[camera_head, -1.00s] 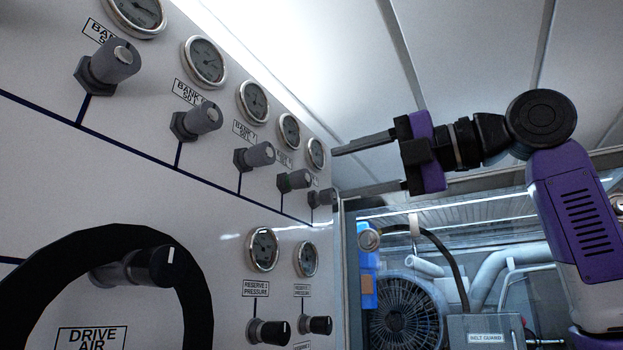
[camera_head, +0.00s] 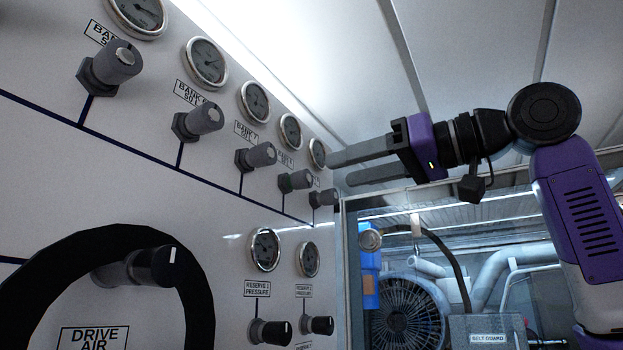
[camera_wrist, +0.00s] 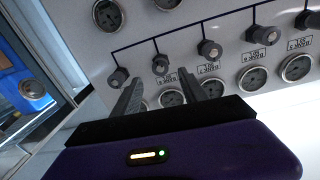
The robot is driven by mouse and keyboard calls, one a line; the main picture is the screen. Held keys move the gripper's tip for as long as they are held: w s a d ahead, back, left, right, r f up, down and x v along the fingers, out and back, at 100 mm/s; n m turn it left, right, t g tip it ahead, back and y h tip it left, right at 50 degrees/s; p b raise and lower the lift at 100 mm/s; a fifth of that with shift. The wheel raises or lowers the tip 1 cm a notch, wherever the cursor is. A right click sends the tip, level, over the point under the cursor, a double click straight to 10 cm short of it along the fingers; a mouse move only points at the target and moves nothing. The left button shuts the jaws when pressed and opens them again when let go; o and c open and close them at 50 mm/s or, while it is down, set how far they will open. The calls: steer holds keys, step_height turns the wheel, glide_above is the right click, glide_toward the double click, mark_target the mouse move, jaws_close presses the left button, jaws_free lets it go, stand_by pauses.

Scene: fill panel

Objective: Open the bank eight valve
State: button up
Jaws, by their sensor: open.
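The bank eight valve appears to be the grey knob (camera_head: 295,180) fourth along the upper row on the white panel; its label is too small to read surely. In the wrist view the same knob (camera_wrist: 160,65) shows beyond and between the finger ends, with its label beside it. My gripper (camera_head: 340,168) is open and empty, its two fingers pointing left toward the panel's far end, higher in the picture than the knob. The wrist view shows the fingers (camera_wrist: 172,88) spread apart, with neither around a knob. A gap to the knob seems to remain.
The neighbouring bank seven knob (camera_head: 262,155) and the last knob (camera_head: 323,198) stand close on either side. Round gauges (camera_head: 290,131) sit above the row. A glazed opening lies right of the panel.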

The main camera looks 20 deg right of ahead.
mark_target(308, 180)
steer(key=p+x, duration=0.3)
steer(key=x, duration=0.5)
jaws_close()
